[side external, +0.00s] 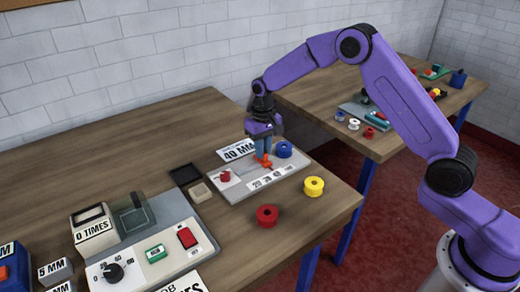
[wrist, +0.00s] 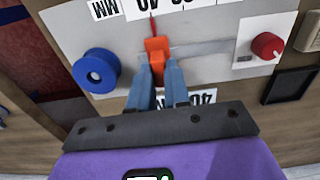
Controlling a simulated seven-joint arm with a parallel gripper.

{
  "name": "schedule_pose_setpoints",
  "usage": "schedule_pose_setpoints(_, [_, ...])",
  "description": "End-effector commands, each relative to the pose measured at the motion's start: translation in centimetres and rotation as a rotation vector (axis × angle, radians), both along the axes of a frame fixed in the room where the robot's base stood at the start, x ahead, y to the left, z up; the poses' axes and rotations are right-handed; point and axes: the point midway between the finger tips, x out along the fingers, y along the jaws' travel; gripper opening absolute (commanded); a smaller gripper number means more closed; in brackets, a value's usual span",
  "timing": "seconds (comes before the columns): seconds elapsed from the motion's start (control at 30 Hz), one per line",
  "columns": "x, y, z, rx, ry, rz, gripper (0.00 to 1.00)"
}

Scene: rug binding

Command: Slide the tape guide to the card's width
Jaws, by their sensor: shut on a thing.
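The tape guide is an orange-red slider (side external: 263,161) on a slot in a pale grey plate (side external: 224,191). It also shows in the wrist view (wrist: 157,47), with a thin red pointer toward the number scale. The scale strip (side external: 268,180) lies along the plate's front; it appears upside down in the wrist view, and the exact mark at the pointer is hard to read. The white card (side external: 236,150) reading 40 MM lies at the plate's back edge. My gripper (wrist: 158,78) is shut on the slider, its blue fingers pointing down from above.
On the plate are a blue spool (side external: 284,149) and a red knob (side external: 225,176). Yellow (side external: 314,187) and red (side external: 267,215) spools stand in front. A dark square tray (side external: 185,174) and beige block (side external: 201,193) sit left, beyond them a control unit (side external: 150,248).

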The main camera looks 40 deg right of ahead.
Motion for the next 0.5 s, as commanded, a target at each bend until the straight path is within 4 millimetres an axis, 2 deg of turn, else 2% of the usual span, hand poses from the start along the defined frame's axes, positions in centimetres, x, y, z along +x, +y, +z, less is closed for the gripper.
schedule_pose_setpoints(0.03, [0.09, -0.75, 0.06, -0.007, 0.001, -0.004, 0.20])
schedule_pose_setpoints(0.1, [0.09, -0.77, 0.05, -0.007, 0.001, -0.004, 0.43])
schedule_pose_setpoints(0.5, [0.08, -0.42, 0.57, -0.004, 0.000, -0.003, 0.43])
